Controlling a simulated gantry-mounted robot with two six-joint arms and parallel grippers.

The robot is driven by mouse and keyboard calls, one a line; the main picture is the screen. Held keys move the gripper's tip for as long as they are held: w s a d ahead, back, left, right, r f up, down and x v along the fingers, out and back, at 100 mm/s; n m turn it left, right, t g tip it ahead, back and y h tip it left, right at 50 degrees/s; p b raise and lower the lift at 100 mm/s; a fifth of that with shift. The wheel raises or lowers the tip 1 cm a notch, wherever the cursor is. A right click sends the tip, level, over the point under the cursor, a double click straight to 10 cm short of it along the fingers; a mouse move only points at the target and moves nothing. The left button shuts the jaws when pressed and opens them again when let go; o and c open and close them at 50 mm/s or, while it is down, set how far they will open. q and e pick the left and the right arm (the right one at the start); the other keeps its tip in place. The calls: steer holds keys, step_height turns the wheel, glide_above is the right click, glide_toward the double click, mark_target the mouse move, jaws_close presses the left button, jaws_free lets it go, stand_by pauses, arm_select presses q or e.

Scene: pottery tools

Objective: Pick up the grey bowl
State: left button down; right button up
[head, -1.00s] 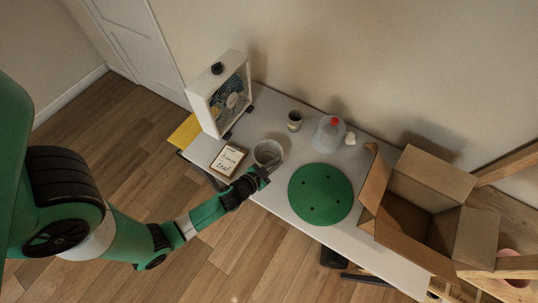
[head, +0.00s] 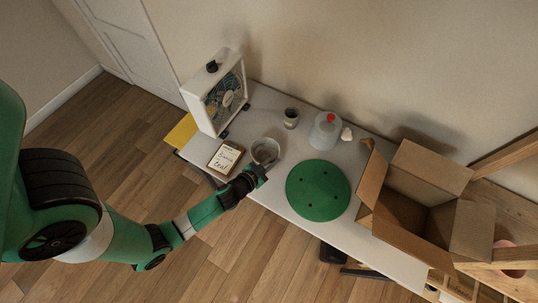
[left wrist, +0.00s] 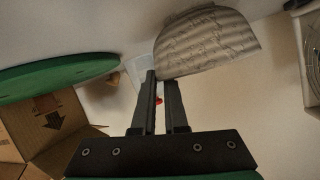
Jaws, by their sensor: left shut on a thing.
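The grey bowl (head: 264,149) is on the white table near its front edge, with its open side up in the head view. My left gripper (head: 259,172) is at the bowl's near right side, shut on its rim. In the left wrist view the bowl (left wrist: 210,42) shows its ridged grey surface beyond the fingertips of my left gripper (left wrist: 160,80). The fingers cover a small part of the rim. I cannot tell whether the bowl is clear of the table. My right gripper is out of view.
A green disc (head: 318,191) lies to the right. A cup (head: 291,118) and a clear jug with a red cap (head: 325,131) are behind. An open cardboard box (head: 420,200) is at the right.

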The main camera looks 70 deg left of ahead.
arm_select(q)
steer(key=shift+r+p, duration=0.4)
steer(key=shift+r, duration=0.05)
step_height(320, 180, up, 3)
steer(key=shift+f+p, duration=0.1)
steer(key=shift+p, duration=1.1)
steer(key=s+d+r+p, duration=0.5)
steer(key=s+d+r, duration=0.3)
steer(key=d, duration=0.3)
steer(key=shift+d+r, duration=0.15)
steer(key=shift+r, duration=0.6)
steer(key=shift+s+f, duration=0.1)
steer(key=shift+s, duration=0.05)
